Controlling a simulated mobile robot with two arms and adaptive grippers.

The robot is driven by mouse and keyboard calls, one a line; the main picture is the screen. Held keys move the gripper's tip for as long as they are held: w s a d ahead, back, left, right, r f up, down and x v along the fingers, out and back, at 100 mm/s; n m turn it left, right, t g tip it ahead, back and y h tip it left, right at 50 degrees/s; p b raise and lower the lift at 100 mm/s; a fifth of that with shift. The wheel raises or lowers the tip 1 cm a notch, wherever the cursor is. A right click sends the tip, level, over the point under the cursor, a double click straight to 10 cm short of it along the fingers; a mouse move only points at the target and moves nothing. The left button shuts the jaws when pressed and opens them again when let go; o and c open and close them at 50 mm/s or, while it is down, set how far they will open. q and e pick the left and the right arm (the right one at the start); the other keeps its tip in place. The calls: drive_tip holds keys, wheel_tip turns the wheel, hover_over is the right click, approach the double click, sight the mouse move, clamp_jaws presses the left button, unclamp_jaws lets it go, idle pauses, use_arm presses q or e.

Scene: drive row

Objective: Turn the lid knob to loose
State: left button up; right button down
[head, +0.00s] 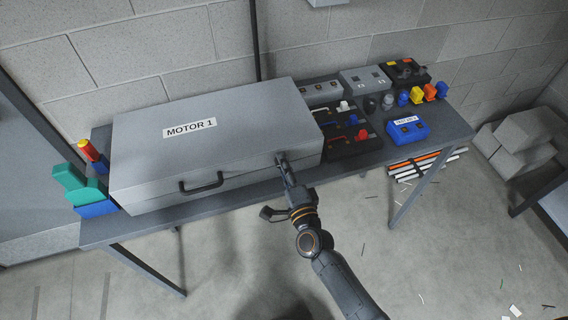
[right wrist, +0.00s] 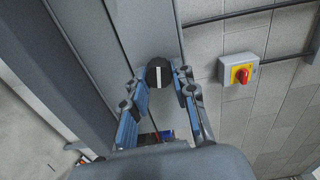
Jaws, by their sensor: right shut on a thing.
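A grey box labelled MOTOR 1 (head: 225,112) lies on the table with its lid down. A black handle (head: 201,184) is on its front. My right gripper (head: 280,161) reaches the box's front right part and hides the knob there in the head view. In the right wrist view the round black lid knob (right wrist: 158,74) has a white line, upright in the picture. The fingers of my right gripper (right wrist: 162,88) are shut on the knob, one on each side. My left gripper is not in view.
The table (head: 455,128) also bears switch boxes, coloured parts and a blue box (head: 407,130) at the right, and green and blue things (head: 78,187) at the left. A red switch on yellow (right wrist: 240,75) is on the wall. Scraps lie on the floor.

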drive_tip(key=shift+n, duration=0.7)
drive_tip(key=c, duration=1.1)
unclamp_jaws()
drive_tip(key=shift+o, duration=0.2)
drive_tip(key=shift+s, duration=0.1)
drive_tip(key=shift+s+d, duration=0.1)
drive_tip(key=shift+s, duration=0.2)
drive_tip(key=v, duration=1.1)
